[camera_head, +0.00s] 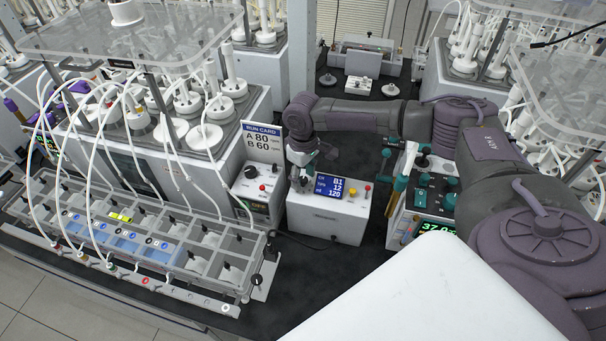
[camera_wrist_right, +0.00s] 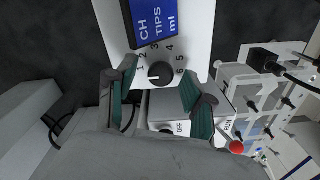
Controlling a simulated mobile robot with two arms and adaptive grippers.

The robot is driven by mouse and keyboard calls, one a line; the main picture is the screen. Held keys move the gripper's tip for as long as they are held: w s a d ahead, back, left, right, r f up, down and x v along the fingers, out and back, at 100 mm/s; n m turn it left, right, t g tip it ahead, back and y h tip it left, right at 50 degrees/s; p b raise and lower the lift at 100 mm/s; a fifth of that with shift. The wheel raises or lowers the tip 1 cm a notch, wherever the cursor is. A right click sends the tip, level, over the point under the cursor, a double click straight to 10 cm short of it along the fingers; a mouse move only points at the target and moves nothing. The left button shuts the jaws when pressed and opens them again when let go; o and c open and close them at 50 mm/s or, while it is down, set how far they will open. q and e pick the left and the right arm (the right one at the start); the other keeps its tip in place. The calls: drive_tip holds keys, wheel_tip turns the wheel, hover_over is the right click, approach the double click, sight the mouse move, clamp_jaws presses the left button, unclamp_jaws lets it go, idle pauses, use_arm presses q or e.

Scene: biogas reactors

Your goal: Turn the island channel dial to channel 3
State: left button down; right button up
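The island unit is a white box (camera_head: 325,218) with a blue display (camera_head: 328,189) reading CH B1, TIPS 12, ml 120. Its black channel dial (camera_wrist_right: 160,73) shows in the right wrist view below the display, with numbers 1 to 6 around it. A small white mark shows on the dial; I cannot tell surely which number it points to. My right gripper (camera_head: 302,178) is at the left of the box front, hiding the dial in the head view. In the wrist view its teal-padded fingers (camera_wrist_right: 161,80) are apart, one on each side of the dial. My left gripper is not in view.
A run card (camera_head: 262,142) reading A 80, B 60 stands behind a control box with a black knob (camera_head: 251,172) to the left. A tray rack (camera_head: 140,238) with tubes lies further left. A panel with teal knobs (camera_head: 421,198) stands right. Dark bench is clear in front.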

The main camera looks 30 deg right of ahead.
clamp_jaws()
drive_tip(key=shift+m, duration=0.3)
drive_tip(key=m, duration=0.3)
drive_tip(key=shift+m, duration=0.3)
drive_tip(key=m, duration=0.3)
drive_tip(key=shift+m, duration=0.4)
drive_tip(key=m, duration=0.4)
drive_tip(key=shift+r, duration=0.1)
drive_tip(key=shift+w+m, duration=0.1)
drive_tip(key=shift+m, duration=1.8)
